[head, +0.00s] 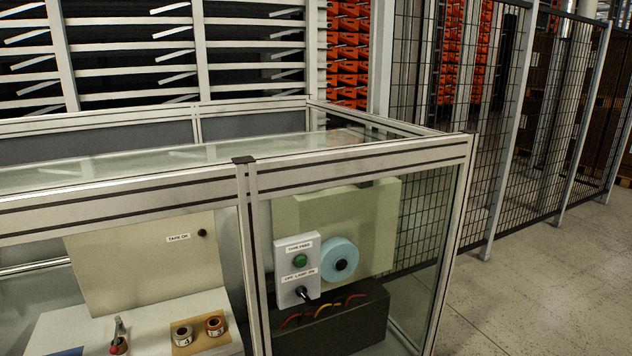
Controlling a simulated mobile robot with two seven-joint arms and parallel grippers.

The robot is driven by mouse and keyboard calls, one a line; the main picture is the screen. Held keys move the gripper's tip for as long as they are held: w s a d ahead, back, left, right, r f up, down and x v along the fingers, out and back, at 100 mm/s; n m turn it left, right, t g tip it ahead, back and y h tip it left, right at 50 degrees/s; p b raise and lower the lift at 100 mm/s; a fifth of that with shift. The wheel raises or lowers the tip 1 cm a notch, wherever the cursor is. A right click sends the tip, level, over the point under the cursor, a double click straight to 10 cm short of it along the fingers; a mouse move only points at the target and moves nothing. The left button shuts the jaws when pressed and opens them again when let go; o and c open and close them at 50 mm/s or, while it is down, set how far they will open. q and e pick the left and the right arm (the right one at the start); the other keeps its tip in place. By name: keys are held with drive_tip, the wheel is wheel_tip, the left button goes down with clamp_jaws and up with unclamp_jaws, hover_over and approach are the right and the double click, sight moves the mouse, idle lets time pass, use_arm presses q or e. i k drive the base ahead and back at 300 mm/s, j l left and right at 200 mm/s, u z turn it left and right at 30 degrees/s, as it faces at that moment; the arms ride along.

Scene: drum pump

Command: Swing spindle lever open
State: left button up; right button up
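Neither of my grippers is in view. A small metal lever (120,328) with a red part at its foot stands on the white deck inside the glazed enclosure, at the lower left.
The enclosure's aluminium frame (400,160) and glass stand in front. Inside are a control box (297,270) with a green button and black switch, a dark bin (350,325) with coloured cables, and two small rolls on a tan plate (200,340). Floor (540,290) is clear at right.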

sight(113, 350)
drive_tip(key=u, duration=2.4)
drive_tip(key=i+l+u, duration=0.1)
drive_tip(key=l, duration=0.2)
drive_tip(key=i+l, duration=0.15)
drive_tip(key=l, duration=0.2)
drive_tip(key=i+l+u, duration=0.15)
drive_tip(key=l, duration=0.2)
drive_tip(key=i+l, duration=0.1)
drive_tip(key=l, duration=0.2)
drive_tip(key=u, duration=0.05)
